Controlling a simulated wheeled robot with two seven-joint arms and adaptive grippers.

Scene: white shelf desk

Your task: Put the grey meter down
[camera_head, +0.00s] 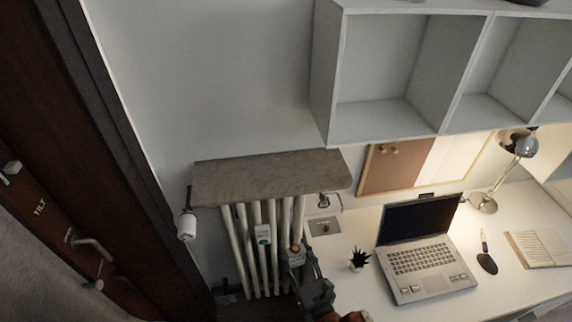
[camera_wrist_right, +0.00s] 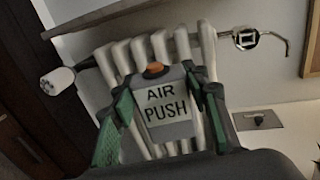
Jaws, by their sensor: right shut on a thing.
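The grey meter (camera_wrist_right: 168,108) has an orange button on top and a label reading "AIR PUSH". My right gripper (camera_wrist_right: 161,112) is shut on its two sides, with green-padded fingers. In the head view the meter (camera_head: 295,257) is small, at the right side of the white radiator (camera_head: 256,270), with my right gripper (camera_head: 301,266) around it. The radiator's pipes stand behind the meter. I cannot tell whether the meter touches them. My left gripper is not in view.
A stone shelf (camera_head: 270,176) covers the radiator top. A small pale device (camera_head: 263,236) is on the radiator pipes.

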